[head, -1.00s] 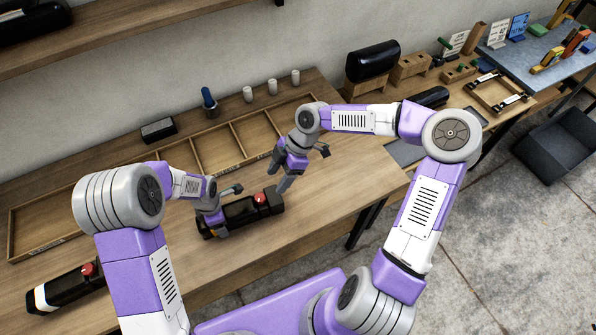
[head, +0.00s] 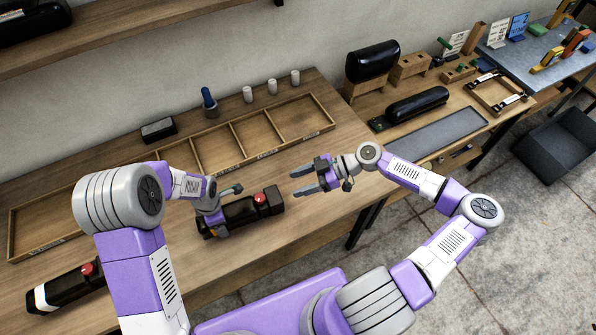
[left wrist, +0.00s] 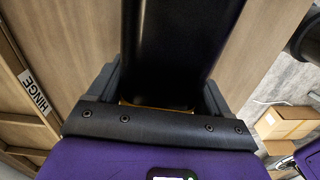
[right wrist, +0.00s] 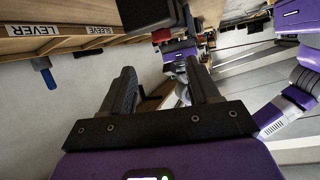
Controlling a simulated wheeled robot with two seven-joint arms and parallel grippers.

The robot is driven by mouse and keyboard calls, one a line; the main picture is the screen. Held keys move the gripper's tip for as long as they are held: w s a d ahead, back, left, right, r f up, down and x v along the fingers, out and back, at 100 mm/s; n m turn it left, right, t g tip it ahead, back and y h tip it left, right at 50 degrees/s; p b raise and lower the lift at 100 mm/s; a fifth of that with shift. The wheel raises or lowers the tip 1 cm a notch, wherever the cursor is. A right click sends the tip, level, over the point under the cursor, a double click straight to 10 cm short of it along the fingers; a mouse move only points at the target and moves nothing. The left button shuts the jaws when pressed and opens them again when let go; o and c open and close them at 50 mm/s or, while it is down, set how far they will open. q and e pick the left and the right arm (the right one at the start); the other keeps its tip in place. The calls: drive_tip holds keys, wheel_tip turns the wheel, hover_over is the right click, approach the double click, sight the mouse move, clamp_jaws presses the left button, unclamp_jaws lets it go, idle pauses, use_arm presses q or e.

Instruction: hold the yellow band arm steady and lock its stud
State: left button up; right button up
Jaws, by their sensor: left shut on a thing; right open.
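The black arm (head: 238,212) with a red stud (head: 262,198) near its right end lies on the workbench in the head view. My left gripper (head: 216,222) is shut on it near its left end. In the left wrist view the black arm (left wrist: 180,50) fills the space between the fingers, and a thin yellow band (left wrist: 150,105) shows at the gripper's base. My right gripper (head: 300,180) is open and empty, just right of the arm's stud end and apart from it, its fingers pointing left. Its two fingers (right wrist: 165,90) also show in the right wrist view.
A divided wooden tray (head: 232,142) lies behind the arm. A blue-handled tool (head: 209,103) and several pale pegs stand behind the tray. Another black arm (head: 66,288), with a white band and red stud, lies at front left. Bare bench lies around the held arm.

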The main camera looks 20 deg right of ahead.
sight(262, 196)
drive_tip(key=x, duration=1.2)
drive_tip(key=shift+s+a+r, duration=0.15)
drive_tip(key=shift+s, duration=0.05)
drive_tip(key=shift+w+n+g, duration=0.15)
drive_tip(key=shift+n+g, duration=0.15)
drive_tip(key=shift+g, duration=0.1)
drive_tip(key=n+g, duration=0.2)
drive_tip(key=g, duration=0.1)
drive_tip(key=shift+w+n, duration=0.15)
drive_tip(key=shift+n, duration=0.15)
drive_tip(key=v, duration=1.2)
drive_tip(key=shift+d, duration=0.25)
drive_tip(key=shift+c, duration=0.4)
